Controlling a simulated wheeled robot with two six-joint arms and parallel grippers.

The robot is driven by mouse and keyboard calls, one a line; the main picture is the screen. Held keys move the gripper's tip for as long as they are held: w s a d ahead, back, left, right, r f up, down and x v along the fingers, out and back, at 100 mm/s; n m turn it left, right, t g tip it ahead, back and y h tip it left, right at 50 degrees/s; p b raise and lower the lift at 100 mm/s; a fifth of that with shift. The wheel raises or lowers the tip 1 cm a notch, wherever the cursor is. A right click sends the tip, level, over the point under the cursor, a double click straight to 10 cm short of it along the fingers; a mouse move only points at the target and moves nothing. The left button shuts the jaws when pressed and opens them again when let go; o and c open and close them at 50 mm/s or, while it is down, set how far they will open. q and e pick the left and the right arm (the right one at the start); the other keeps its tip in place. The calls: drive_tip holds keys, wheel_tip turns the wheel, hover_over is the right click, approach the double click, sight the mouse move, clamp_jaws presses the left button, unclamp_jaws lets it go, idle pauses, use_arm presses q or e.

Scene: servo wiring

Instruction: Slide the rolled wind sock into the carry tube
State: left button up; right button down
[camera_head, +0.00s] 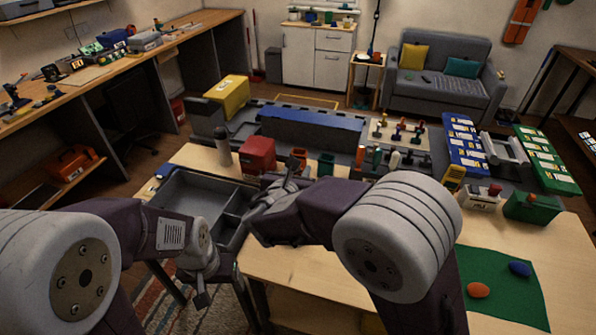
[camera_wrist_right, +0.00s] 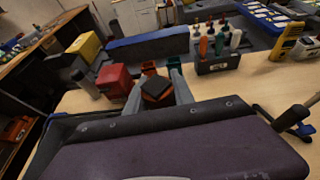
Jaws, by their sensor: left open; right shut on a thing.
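My right gripper (camera_wrist_right: 157,84) is shut on a small orange thing with a dark, squarish end (camera_wrist_right: 157,89), seen between its fingers in the right wrist view. I cannot tell whether this is the rolled wind sock. In the head view my right gripper (camera_head: 275,194) is above the grey tray's right side, and its held thing is hard to make out. My left gripper (camera_head: 203,294) is open, low in front of the table, pointing down and apart from the objects. A grey upright cylinder (camera_head: 222,147) stands behind the tray; I cannot tell whether it is the carry tube.
The grey compartment tray (camera_head: 180,189) is at the table's left. A red box (camera_head: 257,155) stands behind it. A rack of several coloured tools (camera_wrist_right: 218,64) is beyond the right gripper. A green mat (camera_head: 505,285) holds an orange and a blue piece. The wooden tabletop (camera_head: 395,225) has clear room.

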drive_tip(key=shift+f+b, duration=1.9)
drive_tip(key=shift+f, duration=0.35)
drive_tip(key=c, duration=1)
unclamp_jaws()
drive_tip(key=shift+s+r, duration=0.1)
drive_tip(key=v, duration=0.8)
drive_tip(key=shift+s, duration=0.4)
drive_tip(key=shift+a+r, duration=0.1)
drive_tip(key=shift+a, duration=0.05)
